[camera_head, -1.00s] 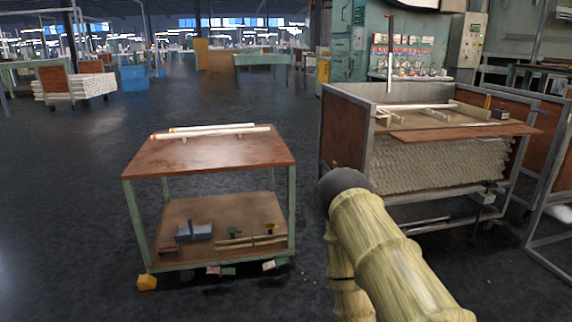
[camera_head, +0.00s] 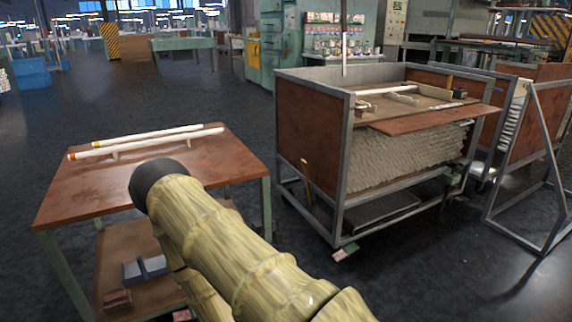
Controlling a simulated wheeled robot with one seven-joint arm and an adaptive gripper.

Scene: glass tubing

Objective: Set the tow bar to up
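A wheeled crate cart (camera_head: 310,125) with brown side panels and a grey metal frame stands right of centre. A thin upright bar (camera_head: 344,38) rises above its rim; I cannot tell whether this is the tow bar. A short wooden-coloured stick (camera_head: 305,170) leans upright at the cart's lower left side. My yellowish ribbed arm crosses the lower middle and ends in a dark rounded part. My gripper is not in view. The arm's dark part overlaps the near table in the picture, and no contact with the cart shows.
A two-tier table (camera_head: 225,160) at left carries two long white tubes (camera_head: 145,140) on top and a grey-blue item (camera_head: 145,268) below. An angled metal frame (camera_head: 548,150) stands at right. Dark floor between table and cart is free, as is the aisle behind.

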